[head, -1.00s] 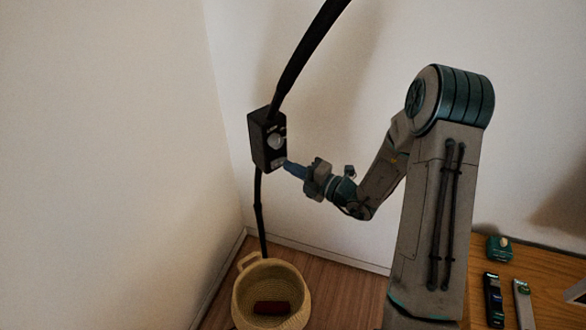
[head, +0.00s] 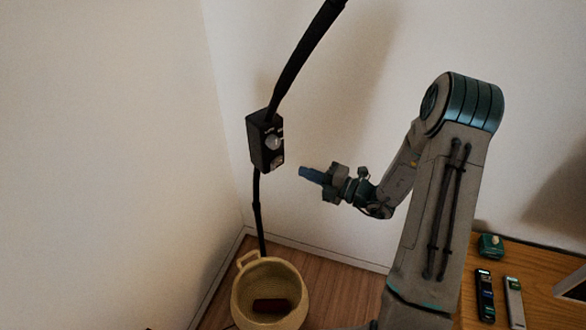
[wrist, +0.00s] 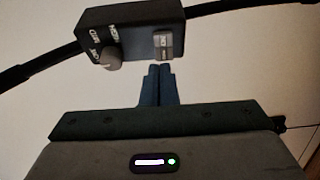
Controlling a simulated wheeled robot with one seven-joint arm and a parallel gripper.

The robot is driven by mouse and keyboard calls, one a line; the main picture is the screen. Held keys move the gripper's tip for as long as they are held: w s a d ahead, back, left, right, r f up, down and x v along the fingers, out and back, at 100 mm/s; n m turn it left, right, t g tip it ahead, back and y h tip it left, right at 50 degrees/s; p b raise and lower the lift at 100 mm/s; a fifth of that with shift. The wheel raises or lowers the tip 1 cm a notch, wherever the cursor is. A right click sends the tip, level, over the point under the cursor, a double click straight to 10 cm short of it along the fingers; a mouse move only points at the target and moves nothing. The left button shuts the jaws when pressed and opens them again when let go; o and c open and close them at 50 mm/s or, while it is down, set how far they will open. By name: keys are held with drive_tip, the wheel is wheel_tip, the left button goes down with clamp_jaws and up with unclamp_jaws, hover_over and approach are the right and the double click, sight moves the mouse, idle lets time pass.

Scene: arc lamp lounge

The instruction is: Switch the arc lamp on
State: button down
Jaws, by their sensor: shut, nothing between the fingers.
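The arc lamp's black control box (head: 258,143) hangs on its dark pole (head: 300,60) near the wall. In the wrist view the box (wrist: 140,20) carries a round grey knob (wrist: 112,61) with lettering around it and a pale rocker switch (wrist: 163,44). My gripper (head: 303,171) is shut and empty, to the right of the box with a gap between them in the head view. In the wrist view my fingertips (wrist: 160,69) point at the lower edge of the rocker switch. I cannot tell the rocker's position. The lamp's shade is out of view.
A woven basket (head: 240,300) with a dark red object (head: 270,306) inside stands on the floor below the box. A wooden table (head: 540,270) at the right holds a teal item (head: 491,246) and two remotes (head: 485,295), (head: 515,302). Walls stand left and behind.

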drive_tip(key=s+d, duration=0.1)
drive_tip(key=d, duration=0.6)
drive_tip(key=shift+f+b, duration=0.15)
drive_tip(key=shift+b, duration=0.3)
drive_tip(key=shift+d, duration=0.1)
drive_tip(key=s+a+r+n+g+h, duration=0.3)
drive_tip(key=s+a+r+n+g, duration=0.15)
drive_tip(key=s+n, duration=0.5)
drive_tip(key=s+a+r+n+g+h, duration=0.2)
drive_tip(key=s+a+r+n+g, duration=0.3)
drive_tip(key=n, duration=0.8)
drive_tip(key=s+d+r+n+t+h, duration=0.1)
drive_tip(key=s+d+n+h, duration=0.3)
drive_tip(key=n, duration=0.6)
drive_tip(key=s+d+r+n+t+h, duration=0.1)
drive_tip(key=s+n+h, duration=0.4)
drive_tip(key=n, duration=0.5)
drive_tip(key=d+r+h, duration=0.1)
drive_tip(key=d, duration=0.1)
drive_tip(key=shift+s+d+r, duration=0.25)
drive_tip(key=shift+s+d, duration=0.05)
drive_tip(key=shift+d, duration=0.1)
drive_tip(key=shift+t, duration=0.25)
